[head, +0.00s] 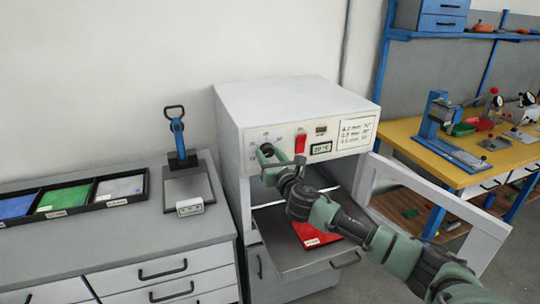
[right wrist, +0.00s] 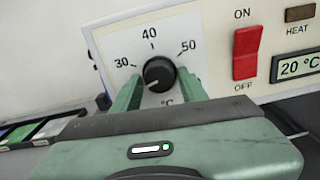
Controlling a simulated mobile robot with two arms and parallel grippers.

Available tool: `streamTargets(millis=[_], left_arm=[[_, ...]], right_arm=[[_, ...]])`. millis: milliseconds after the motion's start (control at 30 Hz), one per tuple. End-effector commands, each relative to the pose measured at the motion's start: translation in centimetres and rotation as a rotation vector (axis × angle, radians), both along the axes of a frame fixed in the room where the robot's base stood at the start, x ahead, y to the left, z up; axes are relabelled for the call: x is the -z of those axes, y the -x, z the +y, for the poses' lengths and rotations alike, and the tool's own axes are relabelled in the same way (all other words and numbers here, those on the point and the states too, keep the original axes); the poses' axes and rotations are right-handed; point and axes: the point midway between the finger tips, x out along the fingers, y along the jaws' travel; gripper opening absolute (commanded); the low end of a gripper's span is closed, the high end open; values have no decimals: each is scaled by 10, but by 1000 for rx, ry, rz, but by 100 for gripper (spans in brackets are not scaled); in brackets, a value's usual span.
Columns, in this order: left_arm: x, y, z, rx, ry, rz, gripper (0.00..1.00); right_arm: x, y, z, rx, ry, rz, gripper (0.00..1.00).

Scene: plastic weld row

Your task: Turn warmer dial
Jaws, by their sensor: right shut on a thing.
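The warmer (head: 300,98) is a white box with a control panel on its front and its door open to the right. In the right wrist view its black round dial (right wrist: 159,74) sits below a scale marked 30, 40 and 50 °C. The dial's white pointer line points left and slightly down, below the 30 mark. My right gripper (right wrist: 158,82) has one green finger on each side of the dial and is shut on it. In the head view my right gripper (head: 270,157) is at the panel's left end and mostly covers the dial. My left gripper is not in view.
A red ON/OFF switch (right wrist: 246,52) and a display reading 20 °C (right wrist: 298,66) are right of the dial. The open door (head: 487,232) stands right of my arm. A pulled-out tray (head: 280,245) holds a red sheet (head: 308,234). A grey counter (head: 130,235) is at left.

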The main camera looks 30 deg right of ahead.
Motion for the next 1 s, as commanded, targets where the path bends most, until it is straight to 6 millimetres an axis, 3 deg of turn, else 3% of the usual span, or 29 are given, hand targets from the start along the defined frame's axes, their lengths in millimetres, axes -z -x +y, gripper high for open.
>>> streamTargets(millis=[1000], left_arm=[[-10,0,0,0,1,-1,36]], right_arm=[[-1,-1,4,1,-945,-225,2]])
